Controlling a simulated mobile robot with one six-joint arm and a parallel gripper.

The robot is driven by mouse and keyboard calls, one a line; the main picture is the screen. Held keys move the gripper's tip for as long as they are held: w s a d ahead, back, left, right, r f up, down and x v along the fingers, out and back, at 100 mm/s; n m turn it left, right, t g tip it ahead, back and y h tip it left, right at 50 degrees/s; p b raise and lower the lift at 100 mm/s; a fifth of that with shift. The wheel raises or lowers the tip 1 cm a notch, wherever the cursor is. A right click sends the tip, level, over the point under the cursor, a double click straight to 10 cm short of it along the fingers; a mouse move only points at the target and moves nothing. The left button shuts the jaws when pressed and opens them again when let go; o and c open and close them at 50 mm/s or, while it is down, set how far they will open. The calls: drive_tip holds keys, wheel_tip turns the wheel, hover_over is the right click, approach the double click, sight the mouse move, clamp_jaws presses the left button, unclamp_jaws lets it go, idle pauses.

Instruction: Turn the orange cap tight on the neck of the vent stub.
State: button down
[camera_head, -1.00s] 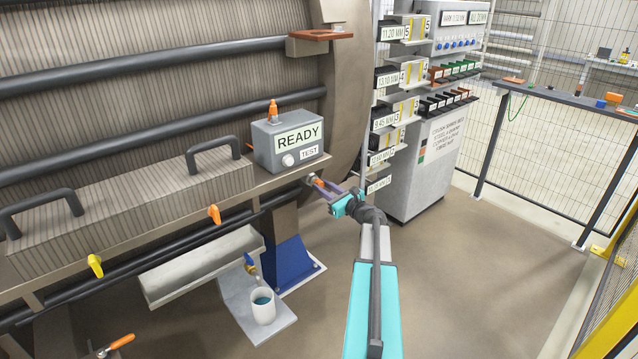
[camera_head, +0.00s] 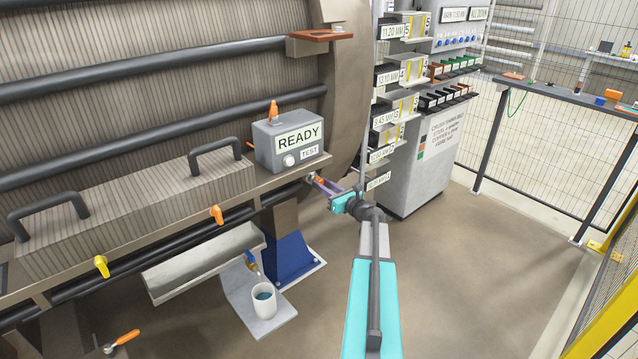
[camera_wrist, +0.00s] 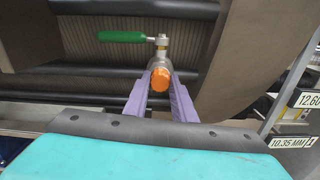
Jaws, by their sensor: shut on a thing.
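The orange cap (camera_wrist: 160,79) is between the two purple fingers of my gripper (camera_wrist: 160,84), near their tips. It also shows small in the head view (camera_head: 319,181). My gripper is shut on the cap. The vent stub (camera_wrist: 161,48) is straight behind the cap in the wrist view, with a metal fitting and a brass-coloured part. The cap lines up with the stub and hides the neck, so I cannot tell how far it is on. In the head view my gripper (camera_head: 321,183) is at the right end of the brown rail, below the READY box.
A green handle (camera_wrist: 121,36) sticks out left from the stub fitting. The large brown end plate (camera_wrist: 258,55) is close on the right. The grey READY box (camera_head: 289,142) stands on the rail above my gripper. A labelled rack (camera_head: 400,100) stands behind.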

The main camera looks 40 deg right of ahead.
drive_tip(key=shift+r+m+p, duration=0.1)
drive_tip(key=shift+m+p, duration=2.5)
drive_tip(key=shift+p, duration=1.05)
drive_tip(key=c, duration=1.4)
unclamp_jaws()
drive_tip(key=shift+s, duration=0.15)
drive_tip(key=s+b, duration=0.1)
drive_tip(key=s, duration=0.3)
drive_tip(key=s+b, duration=0.1)
drive_tip(key=s, duration=0.4)
drive_tip(key=s+a+b, duration=0.1)
drive_tip(key=s, duration=0.3)
drive_tip(key=shift+s, duration=0.3)
